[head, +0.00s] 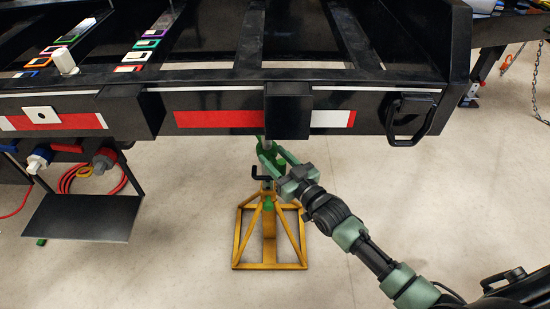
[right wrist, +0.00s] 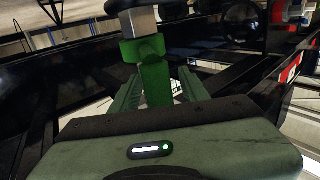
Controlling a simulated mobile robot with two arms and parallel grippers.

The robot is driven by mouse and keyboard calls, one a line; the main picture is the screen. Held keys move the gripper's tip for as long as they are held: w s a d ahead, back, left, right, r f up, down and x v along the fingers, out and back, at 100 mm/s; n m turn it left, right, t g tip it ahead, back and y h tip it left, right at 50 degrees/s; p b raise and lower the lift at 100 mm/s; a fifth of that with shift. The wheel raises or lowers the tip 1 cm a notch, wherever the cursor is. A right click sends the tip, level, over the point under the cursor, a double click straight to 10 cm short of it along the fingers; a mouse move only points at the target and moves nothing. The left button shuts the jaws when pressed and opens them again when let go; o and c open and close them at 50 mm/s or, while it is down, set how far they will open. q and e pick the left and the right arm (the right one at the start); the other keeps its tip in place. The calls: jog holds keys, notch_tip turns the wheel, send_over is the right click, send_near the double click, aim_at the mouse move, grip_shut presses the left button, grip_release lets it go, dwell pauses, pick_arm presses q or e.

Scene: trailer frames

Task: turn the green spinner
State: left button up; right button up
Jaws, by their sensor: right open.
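The green spinner (head: 266,156) sits at the top of the yellow jack stand (head: 243,240), just under the trailer's front edge. It is partly hidden by my right gripper (head: 275,157), which reaches up to it from the lower right. In the right wrist view, the spinner (right wrist: 155,80) is an upright green bar with a wider head under a grey metal block (right wrist: 138,22). The open fingers of my right gripper (right wrist: 161,78) stand on either side of the bar. I cannot tell whether they touch it. My left gripper is not in view.
The black trailer frame (head: 230,99) spans the top, with a black block (head: 288,111) hanging close above my gripper. A black handle (head: 410,118) is at right. A black plate (head: 82,218) and cable connectors (head: 104,160) are at left. The floor around the stand is clear.

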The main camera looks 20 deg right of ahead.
grip_shut()
dwell(1.3)
